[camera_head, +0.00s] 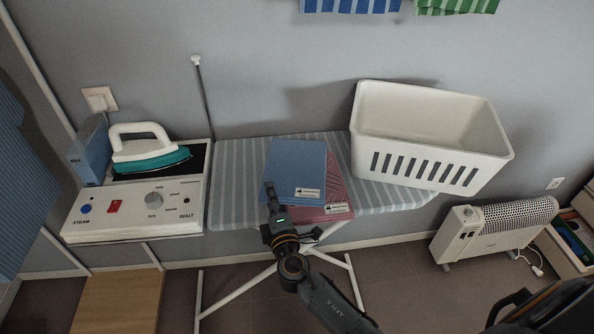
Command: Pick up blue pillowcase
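The blue pillowcase (296,165) is folded flat on the striped ironing board (240,180). It has a small white label near its lower right corner. It lies partly over a folded pink-red pillowcase (338,195), which shows at its right and front edges. My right gripper (269,188) is at the lower left edge of the blue pillowcase and covers a little of it. I see the gripper edge-on, so I cannot tell whether it is open or shut, or whether it touches the cloth. My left gripper is not in view.
A white basket (430,150) stands on the board's right end. An iron (145,150) rests on a white steam station (137,208) at the left. A heater (495,228) stands on the floor at right. Striped cloths (352,5) hang at the top.

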